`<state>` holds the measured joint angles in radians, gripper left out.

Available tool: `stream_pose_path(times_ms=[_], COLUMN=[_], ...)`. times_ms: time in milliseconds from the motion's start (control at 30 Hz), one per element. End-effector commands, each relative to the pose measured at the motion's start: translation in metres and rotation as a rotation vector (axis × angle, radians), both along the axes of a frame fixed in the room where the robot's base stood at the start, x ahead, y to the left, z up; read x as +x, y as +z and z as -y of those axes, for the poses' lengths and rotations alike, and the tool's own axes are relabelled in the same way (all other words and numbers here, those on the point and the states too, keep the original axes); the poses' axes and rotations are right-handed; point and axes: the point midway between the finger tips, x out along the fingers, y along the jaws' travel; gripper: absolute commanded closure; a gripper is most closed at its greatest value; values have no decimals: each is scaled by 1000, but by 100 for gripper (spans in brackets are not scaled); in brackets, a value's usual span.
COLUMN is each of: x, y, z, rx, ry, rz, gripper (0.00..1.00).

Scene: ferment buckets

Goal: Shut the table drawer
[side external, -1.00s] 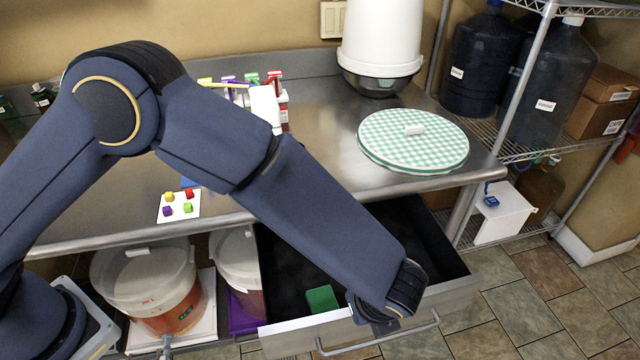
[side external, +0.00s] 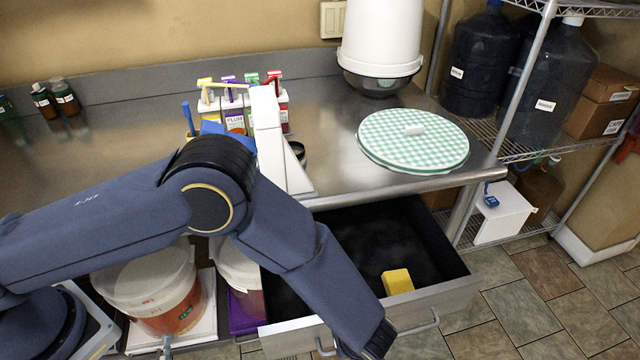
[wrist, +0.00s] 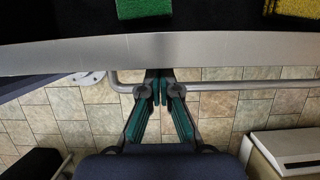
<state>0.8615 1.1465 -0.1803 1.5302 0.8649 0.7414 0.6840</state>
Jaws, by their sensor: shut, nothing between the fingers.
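The table drawer (side external: 455,296) is pulled open below the steel table, its dark inside showing. Its front panel (wrist: 200,46) crosses the top of the wrist view, with the bar handle (wrist: 245,86) on its outer face. My gripper (wrist: 160,76) is shut and empty, with its fingertips close to the drawer front and overlapping the handle bar in the picture. I cannot tell whether they touch it. In the side view the end of my arm is at the bottom, in front of the drawer, and hides part of the handle (side external: 425,326); my fingers are not visible there.
A yellow block (side external: 397,281) and a green block (wrist: 143,8) lie in the drawer. Buckets (side external: 150,290) stand under the table at left. A wire shelf (side external: 530,150) stands at right. The tiled floor (side external: 530,310) right of the drawer is clear.

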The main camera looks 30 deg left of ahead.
Motion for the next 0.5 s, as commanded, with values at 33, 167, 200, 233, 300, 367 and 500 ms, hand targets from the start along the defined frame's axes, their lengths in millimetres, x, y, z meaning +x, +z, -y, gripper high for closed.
stream_pose_path(times_ms=[33, 167, 200, 233, 300, 367, 500], x=[0, 0, 0, 0, 1, 2, 10], y=[0, 0, 0, 0, 0, 0, 0], z=[0, 0, 0, 0, -1, -2, -10], rx=[0, 0, 0, 0, 0, 0, 2], ry=[0, 1, 1, 1, 1, 1, 2], rz=[0, 0, 0, 0, 0, 0, 1], gripper=[100, 100, 100, 100, 100, 100, 100])
